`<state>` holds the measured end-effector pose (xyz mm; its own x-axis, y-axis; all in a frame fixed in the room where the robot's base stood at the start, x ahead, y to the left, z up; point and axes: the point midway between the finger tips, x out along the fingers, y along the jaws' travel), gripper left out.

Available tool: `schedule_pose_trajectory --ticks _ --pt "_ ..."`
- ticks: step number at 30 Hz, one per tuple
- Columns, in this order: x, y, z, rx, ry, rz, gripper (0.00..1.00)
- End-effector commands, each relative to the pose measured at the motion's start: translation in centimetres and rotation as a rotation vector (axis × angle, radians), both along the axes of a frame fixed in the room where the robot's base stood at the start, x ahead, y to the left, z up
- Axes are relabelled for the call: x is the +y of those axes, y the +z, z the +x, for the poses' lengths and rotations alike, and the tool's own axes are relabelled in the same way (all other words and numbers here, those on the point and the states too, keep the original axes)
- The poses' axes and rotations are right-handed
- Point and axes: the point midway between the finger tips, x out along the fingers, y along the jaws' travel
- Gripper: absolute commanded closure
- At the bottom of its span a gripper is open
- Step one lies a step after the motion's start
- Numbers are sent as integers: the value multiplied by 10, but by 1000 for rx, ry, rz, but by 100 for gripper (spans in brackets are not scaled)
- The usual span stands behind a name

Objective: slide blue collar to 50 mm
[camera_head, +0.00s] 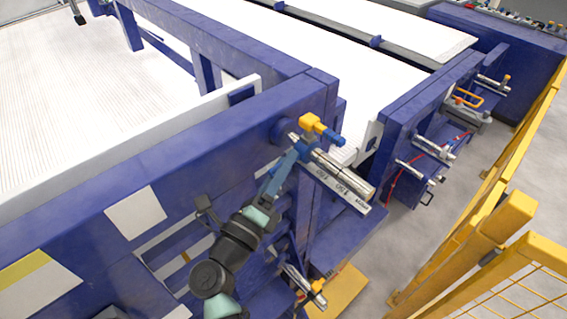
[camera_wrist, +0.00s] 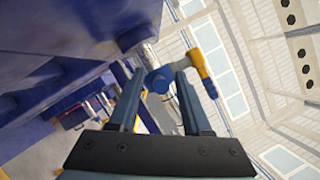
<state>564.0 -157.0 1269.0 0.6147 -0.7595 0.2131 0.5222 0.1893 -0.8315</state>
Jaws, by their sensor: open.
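The blue collar (camera_wrist: 157,82) shows in the wrist view between the two blue fingers of my gripper (camera_wrist: 160,74), close to their tips. A yellow handle (camera_wrist: 200,66) with a blue end sticks out beside the collar. In the head view the yellow handle (camera_head: 312,121) stands above a silver shaft (camera_head: 345,176), near the shaft's inner end by the blue frame. My gripper (camera_head: 296,153) reaches up to that spot from below left and is open. The fingers partly hide the collar there. I cannot tell whether they touch it.
A white marked scale strip (camera_head: 336,189) runs along under the shaft. The large blue frame (camera_head: 200,150) stands close at the left. A yellow railing (camera_head: 500,230) is at the right. More short shafts (camera_head: 432,147) stick out from the frame farther back.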

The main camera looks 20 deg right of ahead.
Motion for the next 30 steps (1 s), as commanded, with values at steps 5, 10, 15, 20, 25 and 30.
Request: schedule_pose_trajectory --ticks 5,10,15,20,25,30 --pt "25 -12 -19 1 6 0 52" --pt "54 -20 -43 0 5 1 52" --pt "78 -26 -63 1 3 1 52" --pt "90 -27 -73 0 2 1 52" --pt "94 -27 -76 0 -1 1 52" --pt "94 -26 -76 0 0 0 52"
